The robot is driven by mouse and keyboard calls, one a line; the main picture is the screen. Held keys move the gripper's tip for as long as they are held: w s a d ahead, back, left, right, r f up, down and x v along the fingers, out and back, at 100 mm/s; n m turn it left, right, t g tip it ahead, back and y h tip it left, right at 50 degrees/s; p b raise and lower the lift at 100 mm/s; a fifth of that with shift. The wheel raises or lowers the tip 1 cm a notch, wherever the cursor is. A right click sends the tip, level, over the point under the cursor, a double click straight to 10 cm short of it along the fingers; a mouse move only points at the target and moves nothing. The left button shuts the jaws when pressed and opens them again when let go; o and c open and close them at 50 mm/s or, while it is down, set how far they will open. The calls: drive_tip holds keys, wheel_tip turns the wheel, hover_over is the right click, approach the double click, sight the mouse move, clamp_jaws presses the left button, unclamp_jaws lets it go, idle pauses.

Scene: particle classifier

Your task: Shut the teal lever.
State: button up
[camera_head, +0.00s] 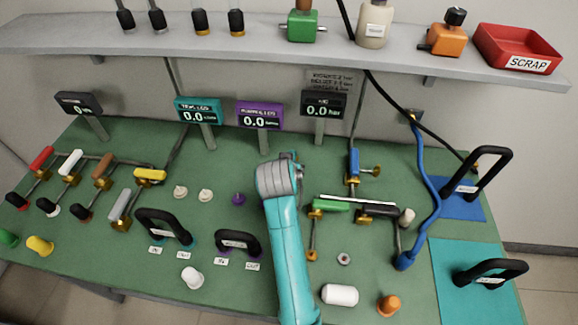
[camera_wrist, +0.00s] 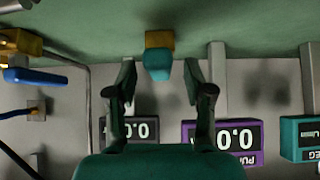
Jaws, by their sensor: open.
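The teal lever (camera_wrist: 157,65) shows in the upper middle of the wrist view, joined to a brass valve body (camera_wrist: 160,40). My gripper (camera_wrist: 160,92) is open, with one dark finger on each side of the lever in the picture. The lever shows in the gap between the fingers, with nothing gripped. I cannot tell how deep between the fingers it lies. In the head view my teal arm reaches over the middle of the green bench (camera_head: 200,262). The lever and the fingertips are hidden there.
A blue lever (camera_wrist: 35,76) lies to the left in the wrist view; it stands right of my arm in the head view (camera_head: 354,160). A green-handled valve (camera_head: 330,205) is close to my arm's right. Displays stand behind, including a purple one (camera_head: 261,115). A purple knob (camera_head: 239,199) is left.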

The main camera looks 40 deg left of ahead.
drive_tip(key=v, duration=1.2)
idle(0.3)
